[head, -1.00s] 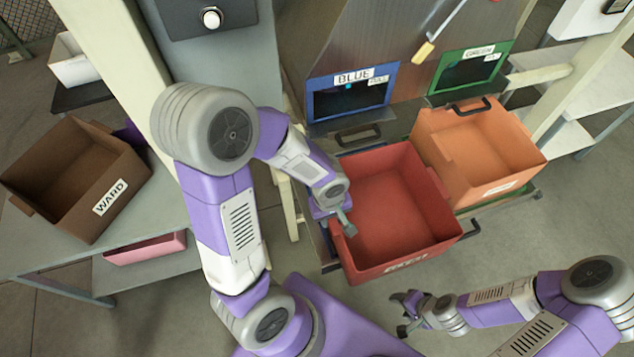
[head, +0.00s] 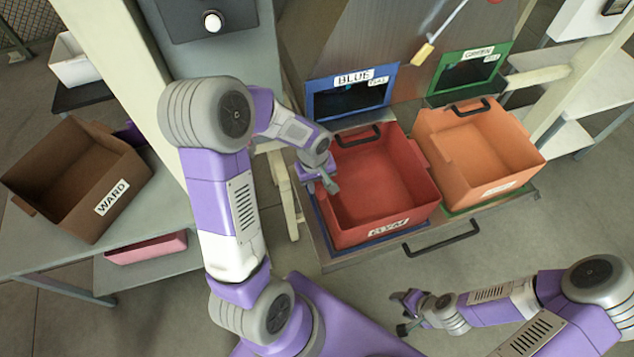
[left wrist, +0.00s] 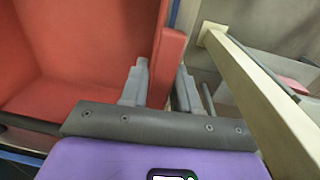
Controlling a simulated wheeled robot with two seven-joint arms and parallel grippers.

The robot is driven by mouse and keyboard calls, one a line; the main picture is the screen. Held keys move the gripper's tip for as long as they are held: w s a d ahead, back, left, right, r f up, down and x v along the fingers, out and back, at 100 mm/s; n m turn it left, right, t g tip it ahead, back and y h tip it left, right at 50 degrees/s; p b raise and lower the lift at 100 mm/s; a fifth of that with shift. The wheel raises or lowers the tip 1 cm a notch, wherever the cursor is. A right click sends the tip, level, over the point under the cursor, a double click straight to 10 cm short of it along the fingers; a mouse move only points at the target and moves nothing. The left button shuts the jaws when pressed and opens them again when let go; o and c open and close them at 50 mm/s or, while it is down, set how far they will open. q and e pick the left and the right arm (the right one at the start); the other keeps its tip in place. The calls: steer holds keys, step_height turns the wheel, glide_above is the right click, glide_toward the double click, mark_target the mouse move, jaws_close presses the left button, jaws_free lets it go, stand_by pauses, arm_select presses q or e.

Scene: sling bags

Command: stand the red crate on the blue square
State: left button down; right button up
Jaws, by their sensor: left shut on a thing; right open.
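The red crate (head: 385,185) is upright and empty, below the BLUE opening. Blue edging of the blue square (head: 390,234) shows along the crate's front and left side; the crate covers the rest. My left gripper (head: 328,183) is shut on the crate's left wall. In the left wrist view the fingers (left wrist: 159,88) straddle the red wall, with the crate (left wrist: 70,55) to the left. Whether the crate's base touches the square cannot be told. My right gripper (head: 405,314) is open and empty, low over the floor in front.
An orange crate (head: 480,145) stands right of the red one, on a green-edged square. A drawer handle (head: 440,237) sticks out in front. A cream post (head: 285,190) stands close left of my left gripper. A brown WARD box (head: 75,175) is on the left table.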

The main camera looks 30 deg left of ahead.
arm_select(q)
steer(key=shift+w+a, duration=0.25)
steer(key=shift+a, duration=0.05)
steer(key=shift+f+b, duration=0.3)
steer(key=shift+f, duration=0.25)
steer(key=c, duration=0.8)
jaws_free()
steer(key=shift+s, duration=0.1)
steer(key=r+p, duration=0.1)
steer(key=r, duration=0.3)
steer(key=r+p, duration=0.1)
steer(key=r, duration=0.3)
steer(key=r+p, duration=0.2)
steer(key=r, duration=0.2)
steer(key=shift+s+a, duration=0.2)
steer(key=shift+s, duration=0.15)
